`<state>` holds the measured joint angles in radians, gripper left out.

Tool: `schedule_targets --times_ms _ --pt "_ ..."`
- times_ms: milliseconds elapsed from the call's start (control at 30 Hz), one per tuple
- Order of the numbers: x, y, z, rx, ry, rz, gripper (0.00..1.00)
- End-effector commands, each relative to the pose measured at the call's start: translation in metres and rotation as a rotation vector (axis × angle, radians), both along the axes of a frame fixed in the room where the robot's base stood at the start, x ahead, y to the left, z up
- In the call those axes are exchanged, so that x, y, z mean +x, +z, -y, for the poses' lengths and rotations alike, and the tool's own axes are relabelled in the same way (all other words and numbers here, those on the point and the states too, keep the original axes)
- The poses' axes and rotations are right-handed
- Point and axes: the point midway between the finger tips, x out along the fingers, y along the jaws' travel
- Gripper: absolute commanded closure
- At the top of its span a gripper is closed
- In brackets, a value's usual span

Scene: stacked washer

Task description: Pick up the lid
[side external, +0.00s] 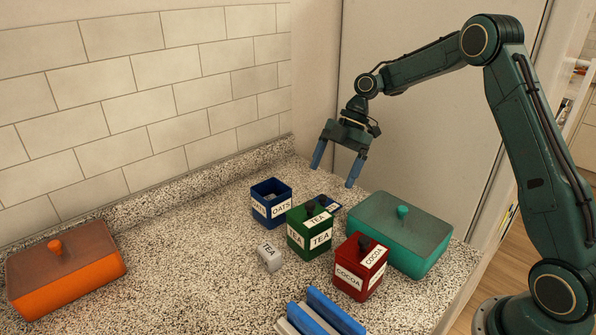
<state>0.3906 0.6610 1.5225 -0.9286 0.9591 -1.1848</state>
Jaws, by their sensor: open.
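A small dark blue lid (329,202) lies on the counter, partly hidden behind the green canister. The blue canister (271,204), labelled OATS, stands with its top open just left of it. The green canister (310,234), labelled TEA, and the red canister (359,272), labelled COCOA, have dark knobs on top. My gripper (332,177) is open and empty, with its two blue fingers pointing down. It hangs above the counter, over the area of the blue lid and apart from everything.
A teal lidded box (420,245) stands right of the canisters, near the counter's edge. An orange lidded box (65,281) stands far left. The speckled counter (185,265) is clear at middle left.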

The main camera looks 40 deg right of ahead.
Motion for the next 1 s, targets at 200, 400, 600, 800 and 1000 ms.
schedule_targets --times_ms 200,400,600,800,1000 --pt "0.000 -0.020 -0.012 0.001 0.000 -0.001 0.09" --pt "0.000 -0.023 -0.013 0.000 0.000 0.000 0.09" --pt "-0.001 -0.028 -0.015 0.001 0.000 -0.002 0.09" --pt "-0.002 -0.047 -0.025 0.002 0.000 -0.004 0.09" --pt "-0.002 -0.065 -0.034 -0.001 -0.001 -0.003 0.09"
